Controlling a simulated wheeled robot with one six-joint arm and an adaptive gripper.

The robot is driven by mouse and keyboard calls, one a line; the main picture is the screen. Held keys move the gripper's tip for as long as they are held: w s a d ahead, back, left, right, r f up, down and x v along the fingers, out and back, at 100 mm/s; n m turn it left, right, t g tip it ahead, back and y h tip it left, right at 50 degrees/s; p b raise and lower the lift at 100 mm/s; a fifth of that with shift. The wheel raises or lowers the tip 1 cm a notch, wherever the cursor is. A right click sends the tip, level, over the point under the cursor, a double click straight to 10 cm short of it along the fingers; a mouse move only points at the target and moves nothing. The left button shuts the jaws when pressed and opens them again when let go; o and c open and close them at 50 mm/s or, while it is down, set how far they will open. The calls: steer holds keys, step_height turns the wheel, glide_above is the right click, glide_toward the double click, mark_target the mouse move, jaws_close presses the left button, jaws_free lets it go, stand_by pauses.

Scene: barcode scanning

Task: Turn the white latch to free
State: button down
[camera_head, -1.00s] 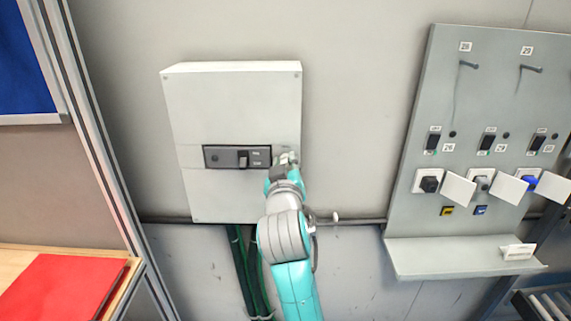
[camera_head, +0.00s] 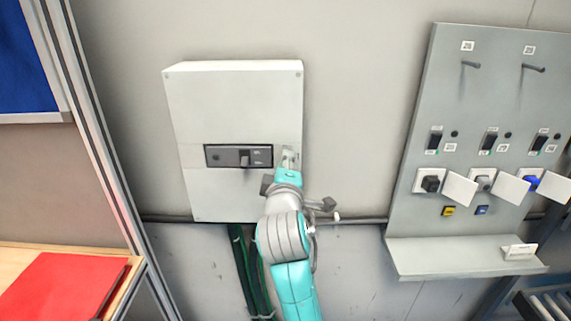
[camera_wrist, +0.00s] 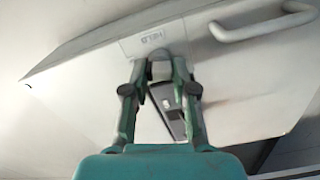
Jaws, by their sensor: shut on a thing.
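The white latch (camera_wrist: 160,69) is on the front of a white wall box (camera_head: 235,105). In the wrist view it sits between my fingertips and is mostly covered by them. My gripper (camera_wrist: 161,62) is shut on it, just below a label (camera_wrist: 153,40) that seems to read HELD. In the head view my gripper (camera_head: 287,162) is at the right side of the box front, right of the dark switch panel (camera_head: 225,156). The latch's exact angle is hard to tell.
A light bar handle (camera_wrist: 262,25) shows near the gripper in the wrist view. Green cables (camera_head: 240,260) hang below the box. A grey pipe (camera_head: 360,221) runs along the wall. A grey panel (camera_head: 490,90) with switches and sockets stands at right.

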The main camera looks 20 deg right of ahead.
steer(key=shift+f+n, duration=0.1)
steer(key=shift+n, duration=1.4)
steer(key=c, duration=0.9)
jaws_free()
steer(key=shift+c, duration=0.2)
steer(key=v, duration=1.2)
